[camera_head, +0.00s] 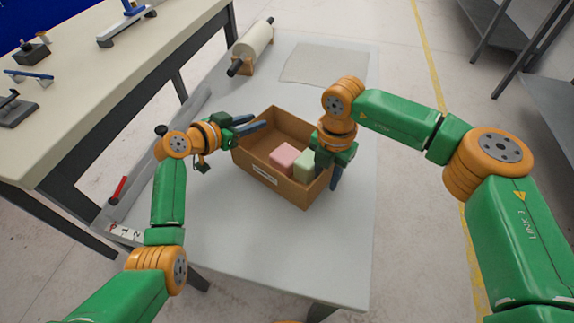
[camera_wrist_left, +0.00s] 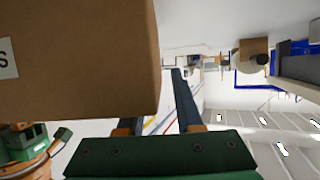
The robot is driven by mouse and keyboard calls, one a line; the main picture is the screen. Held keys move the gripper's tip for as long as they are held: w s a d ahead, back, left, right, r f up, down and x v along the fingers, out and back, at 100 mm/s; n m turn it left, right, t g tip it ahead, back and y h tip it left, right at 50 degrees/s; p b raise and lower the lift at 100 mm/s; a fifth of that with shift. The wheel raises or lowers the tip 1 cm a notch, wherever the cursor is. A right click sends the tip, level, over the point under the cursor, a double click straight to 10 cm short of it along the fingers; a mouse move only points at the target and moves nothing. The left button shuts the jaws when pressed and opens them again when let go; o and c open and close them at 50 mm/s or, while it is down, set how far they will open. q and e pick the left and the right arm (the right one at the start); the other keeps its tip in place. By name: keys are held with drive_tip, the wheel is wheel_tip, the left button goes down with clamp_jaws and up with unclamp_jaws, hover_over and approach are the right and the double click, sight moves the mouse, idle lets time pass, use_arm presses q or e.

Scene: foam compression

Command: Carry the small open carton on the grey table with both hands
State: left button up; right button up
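The small open brown carton (camera_head: 254,163) sits on the grey table (camera_head: 225,245), with a white label on its front wall. A pink block (camera_head: 284,157) and a pale green block (camera_head: 304,165) are inside it. My left gripper (camera_head: 249,122) is at the carton's left wall, fingers apart, one reaching over the wall and one outside. In the left wrist view the carton (camera_wrist_left: 80,65) hides one finger; a gap shows beside the other finger (camera_wrist_left: 184,100). My right gripper (camera_head: 333,170) points down at the right wall; one blue finger shows outside, the other is hidden.
A roller on a wooden stand (camera_head: 251,47) and a flat grey mat (camera_head: 325,65) lie at the table's back. A red-handled tool (camera_head: 118,190) is near the left edge. A beige bench (camera_head: 105,75) stands left, and shelving (camera_head: 515,40) back right. The table front is clear.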

drive_tip(key=shift+r, duration=0.15)
wheel_tip(320, 180, up, 12)
drive_tip(key=shift+a+f, duration=0.1)
use_arm(q)
drive_tip(key=v, duration=1.2)
drive_tip(key=shift+s+f, duration=0.1)
